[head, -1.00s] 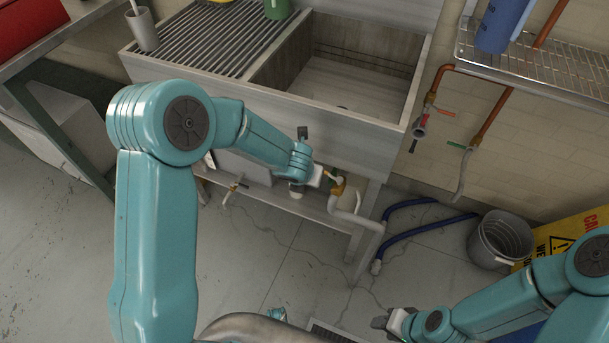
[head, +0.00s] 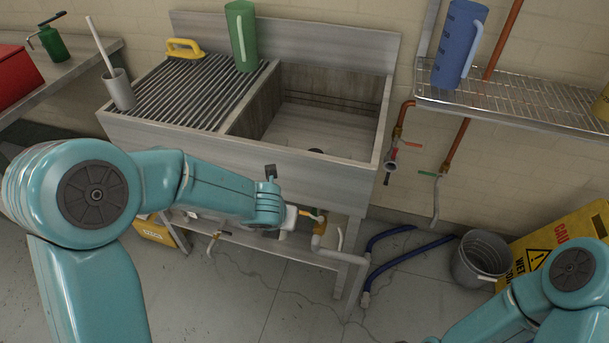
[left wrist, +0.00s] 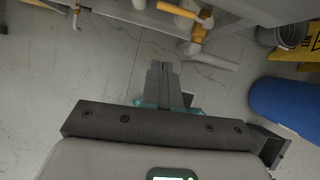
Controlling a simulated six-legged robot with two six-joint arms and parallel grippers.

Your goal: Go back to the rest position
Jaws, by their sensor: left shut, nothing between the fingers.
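My left arm comes in from the left in the head view. My left gripper (head: 300,213) is in front of the sink's underside, near the brass valve (head: 319,228); its fingers are hard to make out there. In the left wrist view the left gripper (left wrist: 163,85) has its dark fingers together, with nothing between them. The valve (left wrist: 197,34) and its pipe show beyond the fingertips. My right arm is at the lower right of the head view, and its gripper is outside the picture.
The sink (head: 330,125) stands ahead, with a green jug (head: 241,38) on its ribbed drainboard. A wire shelf (head: 520,105) holds a blue jug (head: 458,45). A grey bucket (head: 481,258), blue hose (head: 410,262) and yellow sign (head: 560,245) are at right. Floor in front is open.

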